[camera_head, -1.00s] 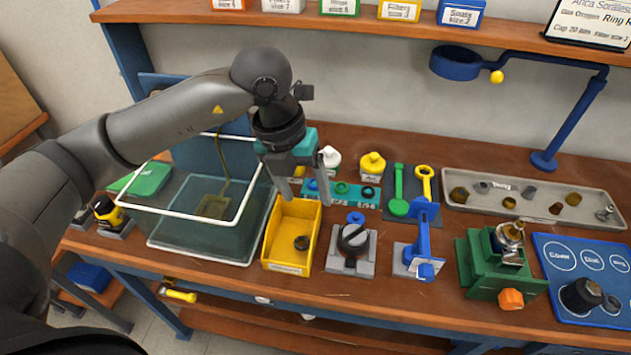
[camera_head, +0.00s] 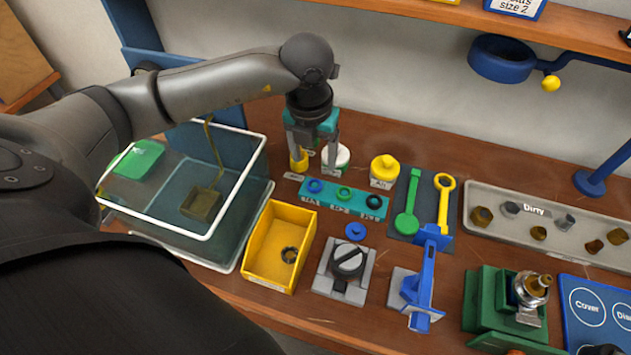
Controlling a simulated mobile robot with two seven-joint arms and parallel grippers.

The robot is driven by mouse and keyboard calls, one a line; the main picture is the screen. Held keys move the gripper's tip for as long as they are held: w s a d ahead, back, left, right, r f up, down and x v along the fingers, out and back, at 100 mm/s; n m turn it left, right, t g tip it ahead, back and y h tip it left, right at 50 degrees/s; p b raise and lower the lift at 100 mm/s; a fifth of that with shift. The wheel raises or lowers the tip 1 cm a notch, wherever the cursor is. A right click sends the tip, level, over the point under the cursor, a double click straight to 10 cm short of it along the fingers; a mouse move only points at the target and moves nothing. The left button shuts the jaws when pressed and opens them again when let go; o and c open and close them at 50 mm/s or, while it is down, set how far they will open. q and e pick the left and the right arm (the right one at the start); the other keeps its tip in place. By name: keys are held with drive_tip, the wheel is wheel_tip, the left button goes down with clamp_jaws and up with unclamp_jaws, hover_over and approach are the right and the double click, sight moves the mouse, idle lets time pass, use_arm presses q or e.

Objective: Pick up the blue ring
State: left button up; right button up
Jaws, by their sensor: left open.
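A teal strip (camera_head: 354,203) lies on the bench with a blue ring (camera_head: 315,186), a green ring (camera_head: 344,193) and a black ring (camera_head: 373,201) on it. The blue ring is at the strip's left end. My left gripper (camera_head: 313,163) points down with its two fingers apart and nothing between them. In the picture it appears just behind and above the blue ring, not touching it as far as I can see. My right gripper is not in view.
A yellow bin (camera_head: 257,262) and a glass tank (camera_head: 190,254) stand left of the strip. A blue disc (camera_head: 356,231) lies in front of it. A white-capped bottle (camera_head: 341,158) and a yellow-capped bottle (camera_head: 384,170) stand close behind. A grey parts tray (camera_head: 478,188) is at right.

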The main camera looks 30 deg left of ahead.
sight(315, 185)
use_arm(q)
wheel_tip(315, 185, down, 2)
drive_tip(key=shift+w+f, duration=0.15)
drive_tip(key=shift+f, duration=0.6)
wheel_tip(315, 185, down, 4)
drive_tip(key=shift+r, duration=0.15)
drive_tip(key=shift+w+a+f, duration=0.1)
drive_tip(key=shift+f, duration=0.45)
clamp_jaws()
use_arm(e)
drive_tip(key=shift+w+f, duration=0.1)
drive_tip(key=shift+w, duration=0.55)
